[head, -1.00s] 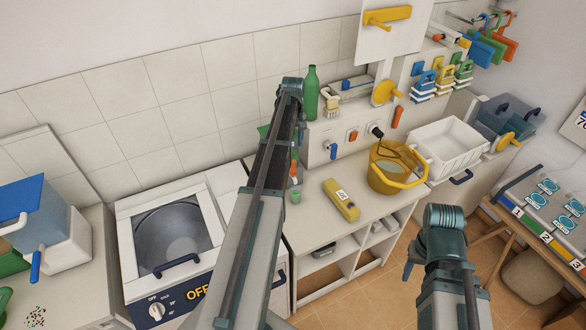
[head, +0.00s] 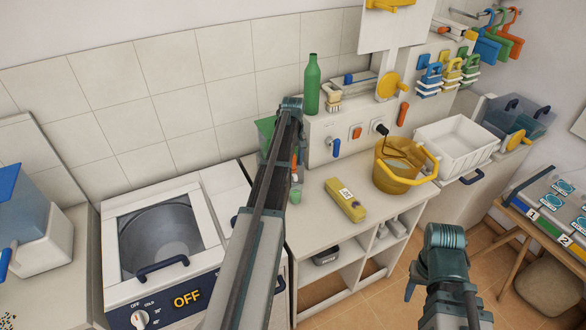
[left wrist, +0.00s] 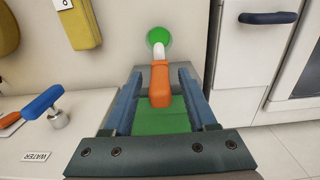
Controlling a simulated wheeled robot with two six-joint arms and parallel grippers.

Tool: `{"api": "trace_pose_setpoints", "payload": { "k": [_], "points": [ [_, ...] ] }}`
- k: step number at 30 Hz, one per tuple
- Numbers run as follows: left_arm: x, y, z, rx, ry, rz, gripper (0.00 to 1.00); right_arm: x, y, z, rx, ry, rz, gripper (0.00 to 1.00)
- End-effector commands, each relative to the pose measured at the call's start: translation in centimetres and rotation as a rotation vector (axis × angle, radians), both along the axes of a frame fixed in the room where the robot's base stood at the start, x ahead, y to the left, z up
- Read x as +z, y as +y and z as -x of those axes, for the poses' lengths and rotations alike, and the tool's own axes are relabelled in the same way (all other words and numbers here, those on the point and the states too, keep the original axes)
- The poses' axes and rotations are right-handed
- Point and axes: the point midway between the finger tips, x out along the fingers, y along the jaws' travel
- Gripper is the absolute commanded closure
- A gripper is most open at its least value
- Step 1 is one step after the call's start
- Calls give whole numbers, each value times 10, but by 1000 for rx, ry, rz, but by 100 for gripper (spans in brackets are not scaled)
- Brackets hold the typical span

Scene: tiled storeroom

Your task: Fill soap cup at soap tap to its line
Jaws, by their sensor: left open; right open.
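A small green soap cup (head: 296,194) stands on the counter just right of my left arm. In the left wrist view a round green shape (left wrist: 158,36), likely the cup, lies below a white spout (left wrist: 159,53). The orange soap tap handle (left wrist: 160,88) lies between the jaws of my left gripper (left wrist: 160,84), which is open around it. In the head view the orange handle (head: 294,162) is partly hidden by my arm. The cup's line and level cannot be made out. My right gripper (head: 410,289) is mostly hidden behind its arm, away from the counter.
A blue tap (head: 336,147) is right of the soap tap; a WATER label (left wrist: 36,156) is near it. A yellow block (head: 345,201), yellow bucket (head: 400,181) and white basin (head: 456,148) stand rightward. A washer (head: 170,240) is left. Bare counter lies before the cup.

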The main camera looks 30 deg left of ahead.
Motion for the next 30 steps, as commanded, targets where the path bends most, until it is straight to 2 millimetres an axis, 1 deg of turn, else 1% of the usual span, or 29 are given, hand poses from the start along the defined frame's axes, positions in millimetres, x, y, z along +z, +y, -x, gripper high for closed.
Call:
{"api": "trace_pose_setpoints", "payload": {
  "k": [1,8,9,11,12,14,18,19,30],
  "points": [
    [-3,0,0,0,0,0,43,-3,0,0,1,0,0,50],
    [-2,0,0,0,0,0,43,-2,0,0,1,0,0,50],
    [-2,0,0,0,0,0,44,-2,0,0,1,0,0,50],
    [-2,0,0,0,0,0,55,-2,0,0,1,0,0,50],
    [-2,0,0,0,0,0,62,-2,0,0,1,0,0,50],
    [-2,0,0,0,0,0,73,-2,0,0,1,0,0,50],
    [-2,0,0,0,0,0,98,-2,0,0,1,0,0,50],
    [-2,0,0,0,0,0,100,-2,0,0,1,0,0,50],
    [-2,0,0,0,0,0,100,-2,0,0,1,0,0,50]
  ]
}}
